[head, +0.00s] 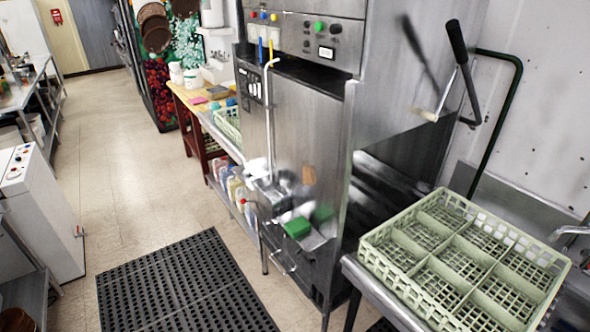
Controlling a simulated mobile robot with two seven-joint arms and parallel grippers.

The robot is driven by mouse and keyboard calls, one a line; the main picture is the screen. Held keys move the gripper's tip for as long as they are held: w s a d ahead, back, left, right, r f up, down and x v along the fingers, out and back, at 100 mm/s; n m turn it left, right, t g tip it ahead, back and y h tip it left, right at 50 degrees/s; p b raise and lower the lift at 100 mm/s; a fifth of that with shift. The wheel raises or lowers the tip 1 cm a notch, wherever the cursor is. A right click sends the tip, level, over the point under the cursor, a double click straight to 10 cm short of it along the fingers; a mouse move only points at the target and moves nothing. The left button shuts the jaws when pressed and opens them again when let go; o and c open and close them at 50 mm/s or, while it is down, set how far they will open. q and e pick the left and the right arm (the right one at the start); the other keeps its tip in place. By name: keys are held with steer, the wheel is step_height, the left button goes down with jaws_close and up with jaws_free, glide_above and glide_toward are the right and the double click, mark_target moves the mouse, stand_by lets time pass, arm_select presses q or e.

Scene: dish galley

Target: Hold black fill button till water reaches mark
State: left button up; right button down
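The steel dish machine (305,120) stands in the middle of the head view. Its upper panel (290,35) has a green button (319,27), a dark round button or knob (335,28) to the right of it, and small red, blue and yellow buttons at the left. I cannot tell whether the dark one is the black fill button. A smaller dark panel (249,82) with white switches sits lower left. No water level or mark can be made out. Neither of my grippers shows in the view.
A pale green dish rack (462,262) sits on the steel counter at the right. A black lever handle (459,45) sticks out above it. A black rubber mat (185,285) lies on the floor before the machine. A white appliance (40,215) stands at left. The tiled aisle is clear.

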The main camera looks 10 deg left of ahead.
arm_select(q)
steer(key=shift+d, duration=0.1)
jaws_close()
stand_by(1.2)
